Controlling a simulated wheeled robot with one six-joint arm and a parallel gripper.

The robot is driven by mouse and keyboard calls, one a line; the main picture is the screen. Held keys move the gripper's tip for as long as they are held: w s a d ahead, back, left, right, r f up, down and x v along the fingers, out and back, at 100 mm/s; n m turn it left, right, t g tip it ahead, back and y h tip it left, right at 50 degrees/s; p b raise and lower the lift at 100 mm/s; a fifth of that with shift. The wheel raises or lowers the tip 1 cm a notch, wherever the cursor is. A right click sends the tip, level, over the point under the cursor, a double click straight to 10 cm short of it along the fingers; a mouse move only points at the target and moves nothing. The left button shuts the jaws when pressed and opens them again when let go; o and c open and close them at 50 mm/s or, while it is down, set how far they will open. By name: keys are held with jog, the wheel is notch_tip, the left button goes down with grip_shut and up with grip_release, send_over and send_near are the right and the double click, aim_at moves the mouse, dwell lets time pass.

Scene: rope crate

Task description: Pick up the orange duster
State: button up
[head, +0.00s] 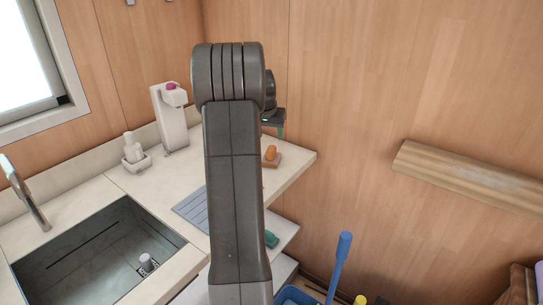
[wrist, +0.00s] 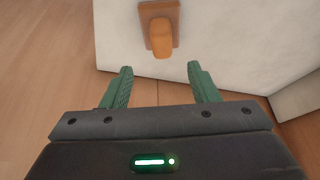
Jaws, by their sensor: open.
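The orange duster (head: 271,153) seems to be the small rounded orange piece at the right end of the pale counter, on a flat brown block (head: 273,161). In the wrist view the orange piece (wrist: 161,40) hangs over the lower edge of the brown block (wrist: 173,12), near the counter's edge. My gripper (wrist: 160,68) is open and empty, its green fingers apart. The orange piece lies just beyond the fingertips in the picture, between their lines.
A sink (head: 100,255) with a faucet (head: 28,195) is at the left. A white dispenser (head: 170,118) and a soap bottle (head: 133,150) stand at the back. A wooden shelf (head: 460,178) juts from the right wall. A blue handle (head: 339,265) rises from a blue bin below.

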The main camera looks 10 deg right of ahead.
aim_at(271, 148)
jog(key=x, duration=0.4)
jog(key=shift+w+f, duration=0.15)
jog(key=shift+f, duration=0.15)
jog(key=shift+a+p+x, duration=0.2)
jog(key=shift+p+x, duration=0.4)
jog(key=shift+x, duration=2.05)
jog(key=c, duration=1.2)
